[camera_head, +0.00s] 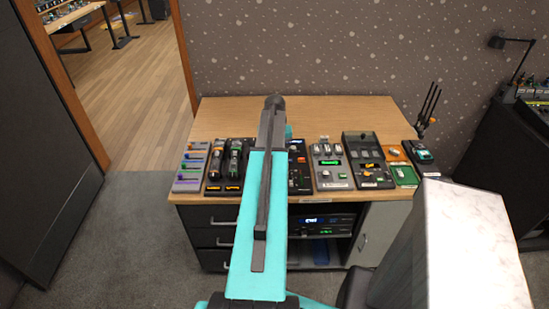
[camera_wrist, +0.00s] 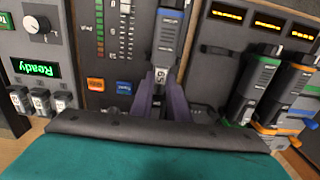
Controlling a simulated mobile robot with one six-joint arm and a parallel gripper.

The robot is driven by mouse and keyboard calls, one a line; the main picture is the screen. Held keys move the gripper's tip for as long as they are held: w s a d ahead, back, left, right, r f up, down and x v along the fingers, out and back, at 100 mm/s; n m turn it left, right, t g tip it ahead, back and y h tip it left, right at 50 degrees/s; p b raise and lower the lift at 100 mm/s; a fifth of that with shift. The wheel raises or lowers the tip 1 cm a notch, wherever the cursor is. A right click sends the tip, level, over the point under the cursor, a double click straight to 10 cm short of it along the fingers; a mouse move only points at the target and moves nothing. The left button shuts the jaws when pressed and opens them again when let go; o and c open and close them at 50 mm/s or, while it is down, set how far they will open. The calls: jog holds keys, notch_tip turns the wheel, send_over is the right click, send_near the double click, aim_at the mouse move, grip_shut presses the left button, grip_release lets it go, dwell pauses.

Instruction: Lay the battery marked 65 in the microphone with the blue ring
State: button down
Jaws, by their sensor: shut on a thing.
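Grey handsets, one with a green ring (camera_wrist: 248,92) and one with orange and blue parts (camera_wrist: 285,92), stand in docks at the right. In the head view my arm hides the gripper and battery.
A grey charger with a green Ready display (camera_wrist: 36,68) holds several small batteries (camera_wrist: 40,101). A fader mixer (camera_wrist: 100,40) lies beside it. Orange displays (camera_wrist: 268,20) mark the docks. More devices crowd the front of the wooden table (camera_head: 350,112); its back strip is mostly clear.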

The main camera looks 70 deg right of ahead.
jog(key=c, duration=1.6)
grip_release()
jog(key=c, duration=0.4)
jog(key=shift+r, duration=0.15)
jog(key=shift+r+p, duration=1.8)
jog(key=shift+r, duration=1.1)
